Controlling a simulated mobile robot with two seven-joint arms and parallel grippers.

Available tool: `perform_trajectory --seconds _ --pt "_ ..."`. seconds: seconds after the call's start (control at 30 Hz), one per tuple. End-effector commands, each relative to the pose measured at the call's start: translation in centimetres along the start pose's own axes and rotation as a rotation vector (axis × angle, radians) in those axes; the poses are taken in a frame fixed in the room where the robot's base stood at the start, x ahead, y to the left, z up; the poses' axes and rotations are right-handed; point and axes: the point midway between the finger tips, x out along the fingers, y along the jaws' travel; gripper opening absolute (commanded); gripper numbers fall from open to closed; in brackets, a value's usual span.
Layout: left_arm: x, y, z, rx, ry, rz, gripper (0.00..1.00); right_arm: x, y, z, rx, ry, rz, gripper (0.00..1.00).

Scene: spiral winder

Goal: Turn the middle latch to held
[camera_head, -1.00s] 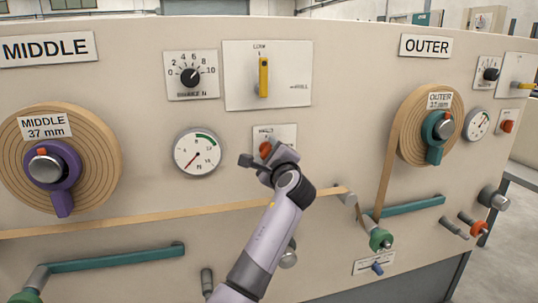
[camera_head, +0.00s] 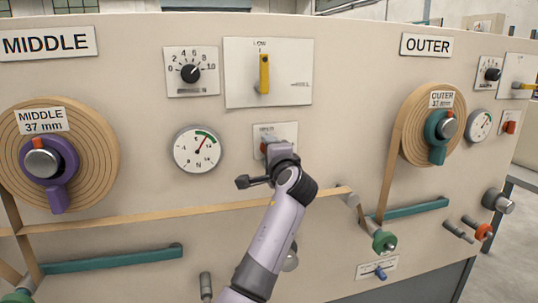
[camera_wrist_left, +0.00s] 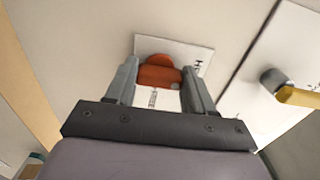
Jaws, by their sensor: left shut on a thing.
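The middle latch, an orange-red knob (camera_head: 264,148) on a small white plate (camera_head: 291,131), sits right of the middle gauge and below the yellow lever. The wrist view shows the latch (camera_wrist_left: 159,75) between the two grey fingers of my left gripper (camera_wrist_left: 160,82), one finger on each side. My left gripper (camera_head: 272,155) is shut on the latch and covers much of it in the head view. The plate's lettering is too small to read surely. My right gripper is not in view.
The middle gauge (camera_head: 198,149) has its needle pointing up and right. A yellow lever (camera_head: 264,73) stands upright above the latch. A tan tape (camera_head: 130,220) runs below. The purple-hubbed middle spool (camera_head: 95,130) is left, the outer spool (camera_head: 408,135) right.

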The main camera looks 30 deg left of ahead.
Motion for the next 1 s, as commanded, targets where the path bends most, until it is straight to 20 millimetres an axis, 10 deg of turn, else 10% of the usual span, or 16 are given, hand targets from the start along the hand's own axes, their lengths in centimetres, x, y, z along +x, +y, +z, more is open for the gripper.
perform_trajectory --seconds 0.43,0.47,0.53,1.0 --pt "0.0 0.1 0.0 -0.018 0.001 0.002 0.23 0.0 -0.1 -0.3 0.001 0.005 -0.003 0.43" --pt "0.0 0.1 0.0 -0.018 0.001 0.002 0.56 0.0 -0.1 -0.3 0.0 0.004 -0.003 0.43" --pt "0.0 0.0 0.0 -0.017 0.001 0.002 0.79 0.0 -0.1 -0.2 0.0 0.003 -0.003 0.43" --pt "-1.3 0.1 -0.1 -0.014 0.002 0.001 0.79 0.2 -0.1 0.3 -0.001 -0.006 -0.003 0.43"
